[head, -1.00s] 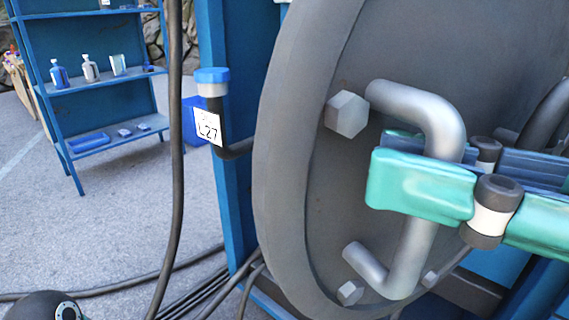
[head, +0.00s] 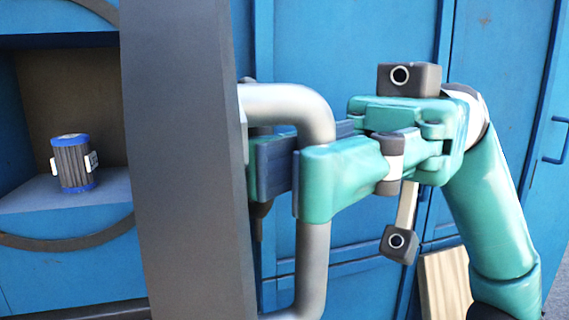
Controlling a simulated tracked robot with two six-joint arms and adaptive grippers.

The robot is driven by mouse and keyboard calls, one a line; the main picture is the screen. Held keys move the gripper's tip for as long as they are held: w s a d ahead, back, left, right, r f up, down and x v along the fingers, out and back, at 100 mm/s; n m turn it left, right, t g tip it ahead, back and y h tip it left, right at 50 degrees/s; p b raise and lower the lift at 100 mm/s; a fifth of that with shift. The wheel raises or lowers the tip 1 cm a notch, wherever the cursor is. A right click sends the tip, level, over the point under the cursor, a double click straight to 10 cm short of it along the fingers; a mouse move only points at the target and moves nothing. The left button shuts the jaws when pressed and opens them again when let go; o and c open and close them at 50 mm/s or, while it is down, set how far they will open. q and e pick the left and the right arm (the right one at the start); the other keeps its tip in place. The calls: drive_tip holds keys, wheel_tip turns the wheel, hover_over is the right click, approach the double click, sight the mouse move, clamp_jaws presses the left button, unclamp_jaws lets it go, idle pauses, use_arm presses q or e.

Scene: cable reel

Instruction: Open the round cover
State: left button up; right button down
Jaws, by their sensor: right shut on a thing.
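The round cover (head: 180,170) is a thick grey disc, now seen almost edge-on. It stands swung away from the blue housing, and part of the round opening's rim (head: 75,241) shows to its left. A bent grey bar handle (head: 312,255) sticks out from the cover's right-hand face. My right gripper (head: 294,172) is shut around the upright part of this handle, its fingers hiding the middle of the bar. The cover's hinge is not in view. My left gripper is not in view.
Inside the opening, a ribbed grey cylinder with blue ends (head: 74,165) stands on a grey shelf (head: 30,192). Blue cabinet doors (head: 390,40) fill the background behind my right arm. A wooden board (head: 446,285) is at the lower right.

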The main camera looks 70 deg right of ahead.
drive_tip(key=c, duration=1.1)
unclamp_jaws()
drive_tip(key=shift+a, duration=0.1)
drive_tip(key=shift+c, duration=0.2)
drive_tip(key=shift+s, duration=0.1)
drive_tip(key=v, duration=1.2)
